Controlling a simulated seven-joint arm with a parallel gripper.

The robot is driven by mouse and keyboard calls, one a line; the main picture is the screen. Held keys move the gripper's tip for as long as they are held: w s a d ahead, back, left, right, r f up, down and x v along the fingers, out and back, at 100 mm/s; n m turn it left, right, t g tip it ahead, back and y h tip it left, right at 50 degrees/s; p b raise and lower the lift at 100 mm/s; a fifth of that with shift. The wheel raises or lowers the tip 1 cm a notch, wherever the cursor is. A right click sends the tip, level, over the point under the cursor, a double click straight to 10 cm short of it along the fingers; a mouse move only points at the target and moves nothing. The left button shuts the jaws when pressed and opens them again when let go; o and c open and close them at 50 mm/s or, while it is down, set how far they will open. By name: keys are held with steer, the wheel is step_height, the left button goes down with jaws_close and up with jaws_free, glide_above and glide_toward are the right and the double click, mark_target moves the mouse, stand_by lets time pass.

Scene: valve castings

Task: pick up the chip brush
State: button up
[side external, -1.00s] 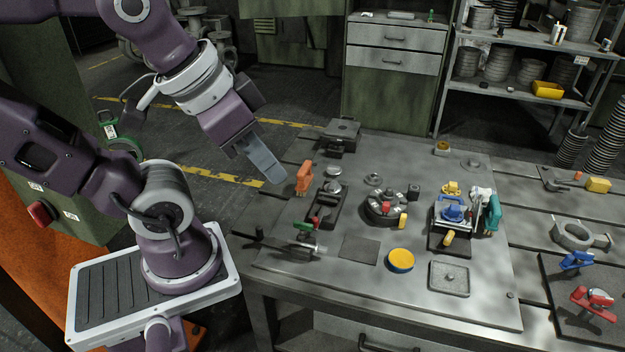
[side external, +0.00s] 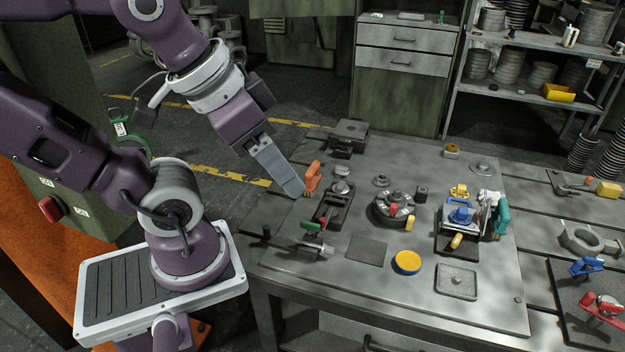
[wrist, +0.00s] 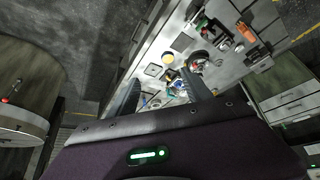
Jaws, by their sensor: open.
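I cannot tell for sure which thing is the chip brush; the bench pieces are small in both views. My gripper (side external: 293,186) hangs over the left part of the workbench in the side external view, pointing down and right. Its tips appear close beside an orange upright piece (side external: 312,177); I cannot tell the gap in depth. In the wrist view my gripper (wrist: 160,77) has its two fingers spread wide, with nothing held between them. Bench pieces show between and beyond the fingers.
The workbench (side external: 350,285) carries a round dark fixture (side external: 384,212), a blue-and-yellow fixture (side external: 459,214), a teal-handled piece (side external: 502,217), a yellow disc (side external: 407,262), a dark flat pad (side external: 367,250) and a green-handled clamp (side external: 313,228). Shelves (side external: 520,93) stand behind.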

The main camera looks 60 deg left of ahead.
steer(key=w+a+n+g, duration=0.1)
steer(key=w+a+n, duration=0.1)
steer(key=w+a, duration=0.55)
steer(key=w+a+n+g, duration=0.15)
steer(key=w+a, duration=0.25)
steer(key=w, duration=0.7)
steer(key=n+g+y, duration=0.1)
steer(key=n+g, duration=0.1)
steer(key=n, duration=0.4)
glide_toward(311, 167)
steer(key=shift+m, duration=0.25)
steer(key=f, duration=0.4)
steer(key=w+f, duration=0.1)
steer(key=f, duration=0.2)
steer(key=shift+a, duration=0.3)
steer(key=f, duration=0.7)
steer(key=shift+w+a, duration=0.3)
steer(key=shift+w, duration=0.05)
jaws_close()
